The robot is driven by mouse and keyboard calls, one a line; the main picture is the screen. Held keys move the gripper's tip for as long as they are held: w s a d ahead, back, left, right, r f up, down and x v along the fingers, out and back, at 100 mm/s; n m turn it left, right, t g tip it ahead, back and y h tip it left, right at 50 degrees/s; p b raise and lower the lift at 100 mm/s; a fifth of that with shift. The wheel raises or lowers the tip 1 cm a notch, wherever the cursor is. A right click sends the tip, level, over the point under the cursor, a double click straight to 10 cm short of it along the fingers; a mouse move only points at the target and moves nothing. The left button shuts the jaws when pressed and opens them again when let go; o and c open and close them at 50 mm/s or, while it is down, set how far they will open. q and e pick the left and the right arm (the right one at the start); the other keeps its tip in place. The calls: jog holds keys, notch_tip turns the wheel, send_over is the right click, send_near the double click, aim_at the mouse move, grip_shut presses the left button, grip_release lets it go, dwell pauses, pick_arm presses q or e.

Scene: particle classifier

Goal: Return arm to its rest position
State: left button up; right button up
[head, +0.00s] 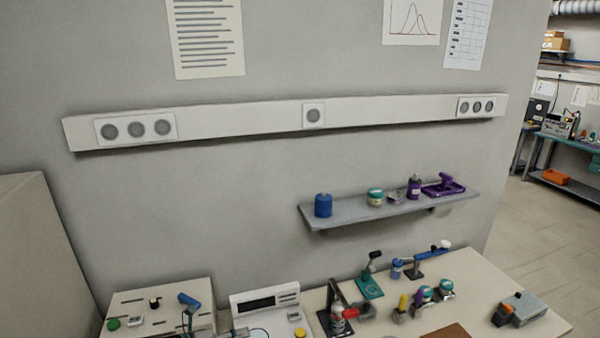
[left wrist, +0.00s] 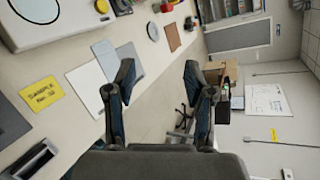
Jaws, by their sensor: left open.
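My left gripper (left wrist: 158,80) shows in the left wrist view. Its two dark fingers stand wide apart with nothing between them. Beyond the fingers lie the light bench top (left wrist: 150,60) on the left and open floor in the middle. The gripper touches nothing that I can see. I cannot make out either gripper in the head view, and my right gripper is in neither view.
In the left wrist view a yellow label (left wrist: 41,94) and a white sheet (left wrist: 88,88) lie on the bench, with cardboard boxes (left wrist: 222,75) beyond. In the head view a grey wall shelf (head: 350,212) holds several containers, above a bench crowded with instruments.

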pick_arm(q)
jog(key=s+d+r+n+t+h, duration=0.3)
jog(key=d+r+n+t+h, duration=0.1)
jog(key=d+r+n+t, duration=0.15)
jog(key=s+a+f+n+t+y, duration=0.25)
jog(key=a+f+n+y, duration=0.2)
jog(key=n+y, duration=0.4)
jog(key=s+a+f+n+t+y, duration=0.1)
jog(key=a+f+n+t+y, duration=0.35)
jog(key=n, duration=0.75)
jog(key=s+a+f+n+g+y, duration=0.45)
jog(key=s+f+g, duration=0.3)
jog(key=f, duration=0.25)
jog(key=s+d+f+n+g+h, duration=0.1)
jog(key=s+d+f+g, duration=0.1)
jog(key=s+f+g, duration=0.6)
jog(key=s+d+f+n+g+h, duration=0.15)
jog(key=s+f, duration=0.25)
jog(key=s, duration=0.9)
notch_tip(320, 180, down, 26)
jog(key=s+r, duration=0.1)
jog(key=s+a+f+g+b, duration=0.1)
jog(key=s+a+f+g, duration=0.1)
jog(key=s+f, duration=1.5)
jog(key=shift+s+a+f+m, duration=0.2)
jog(key=shift+s+m, duration=0.1)
jog(key=shift+s, duration=0.2)
